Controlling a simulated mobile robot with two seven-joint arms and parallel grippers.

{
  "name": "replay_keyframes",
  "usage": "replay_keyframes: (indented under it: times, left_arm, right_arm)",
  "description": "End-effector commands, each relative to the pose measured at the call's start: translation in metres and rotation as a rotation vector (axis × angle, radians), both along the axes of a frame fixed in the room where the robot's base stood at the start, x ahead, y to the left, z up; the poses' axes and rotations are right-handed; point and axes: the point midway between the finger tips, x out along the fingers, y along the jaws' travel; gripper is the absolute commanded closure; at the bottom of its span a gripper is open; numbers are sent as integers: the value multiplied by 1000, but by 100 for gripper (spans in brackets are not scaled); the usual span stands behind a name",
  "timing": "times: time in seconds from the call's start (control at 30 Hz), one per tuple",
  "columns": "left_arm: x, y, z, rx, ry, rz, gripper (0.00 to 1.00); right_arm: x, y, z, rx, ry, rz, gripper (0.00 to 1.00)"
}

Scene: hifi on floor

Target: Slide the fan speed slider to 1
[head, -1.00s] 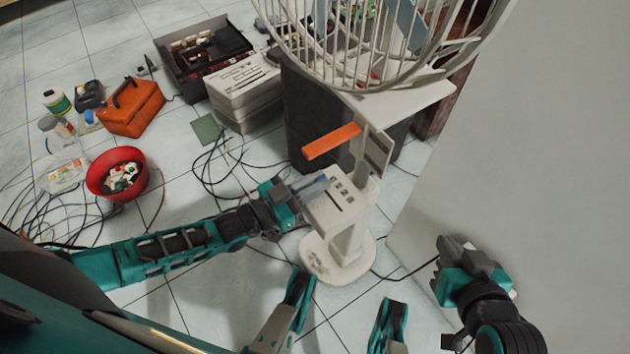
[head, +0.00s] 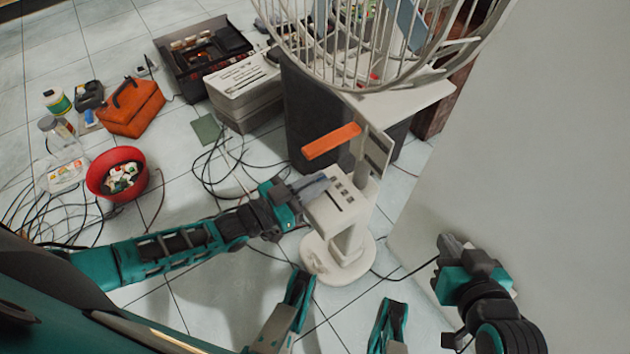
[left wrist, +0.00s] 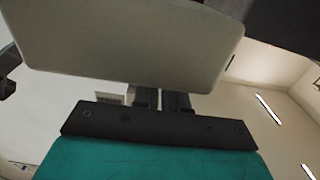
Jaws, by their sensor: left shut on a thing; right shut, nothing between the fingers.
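The white fan stands on the floor, with its round base (head: 318,262), control box (head: 326,212) and wire cage (head: 350,60) showing in the head view. The box top has small buttons and a dark slot (head: 349,206). My left gripper (head: 318,187) is shut at the left edge of the box top. What lies between its fingers is hidden; it appears to be the fan speed slider. In the left wrist view, a pale panel of the fan (left wrist: 125,40) covers the fingertips. My right gripper (head: 456,243) is shut and empty, right of the fan and apart from it.
An orange bar (head: 332,141) is just above the control box. A dark cabinet (head: 310,115) stands behind the fan, and a pale wall (head: 500,150) is on the right. Cables, a red bucket (head: 103,187) and an orange toolbox (head: 130,112) lie at left.

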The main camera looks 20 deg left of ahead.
Motion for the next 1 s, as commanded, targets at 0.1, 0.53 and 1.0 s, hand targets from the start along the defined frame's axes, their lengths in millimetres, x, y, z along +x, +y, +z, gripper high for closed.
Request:
replay_keyframes:
  times: [0.1,0.53,1.0]
  left_arm:
    - [-5,-10,4,-6,-3,-1,100]
    - [-10,-18,3,-5,-6,0,80]
    - [-12,-16,1,-1,-2,0,62]
  right_arm:
    - [1,0,7,0,-3,0,100]
    - [-4,-2,-1,-5,12,-3,100]
    - [-5,-3,1,-5,9,-5,100]
